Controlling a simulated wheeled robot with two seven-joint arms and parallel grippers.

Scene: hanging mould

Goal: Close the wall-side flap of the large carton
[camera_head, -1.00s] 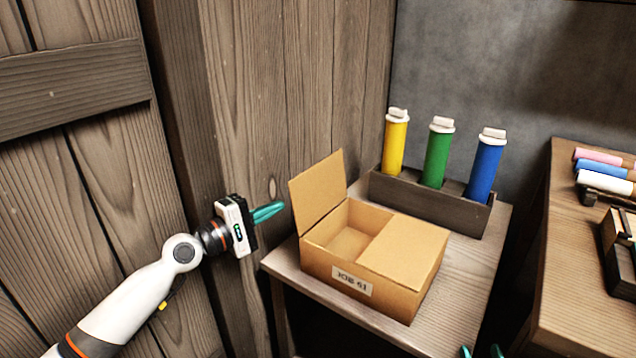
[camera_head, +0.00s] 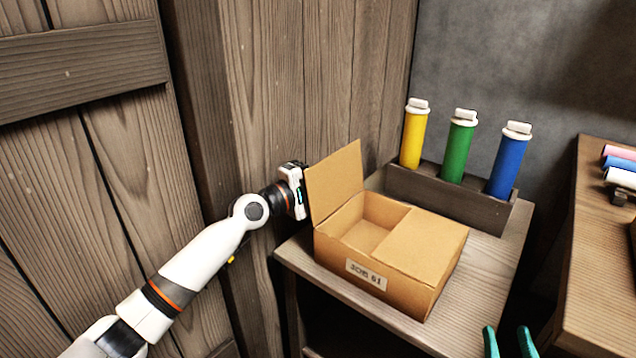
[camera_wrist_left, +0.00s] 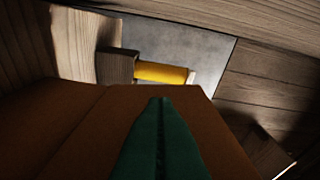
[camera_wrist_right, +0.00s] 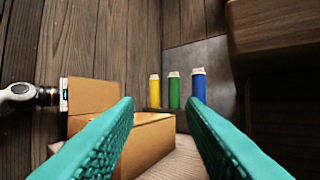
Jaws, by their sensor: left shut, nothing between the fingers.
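The large carton (camera_head: 385,282) stands on a wooden side table. Its wall-side flap (camera_head: 335,180) stands up, tilted outward a little, on the carton's left. The opposite flap (camera_head: 427,245) lies flat over the right part of the opening. My left gripper's body shows just left of the upright flap in the head view; its fingers are hidden behind the flap. In the left wrist view the left gripper (camera_wrist_left: 160,104) is shut and empty, in front of brown cardboard (camera_wrist_left: 65,125). I cannot tell whether it touches. My right gripper (camera_head: 508,335) is open and empty, right of the carton.
A dark rack (camera_head: 445,198) with yellow (camera_head: 414,140), green (camera_head: 458,148) and blue (camera_head: 508,165) tubes stands behind the carton. A plank wall (camera_head: 285,90) rises close on the left. Another wooden table (camera_head: 600,270) stands at the right.

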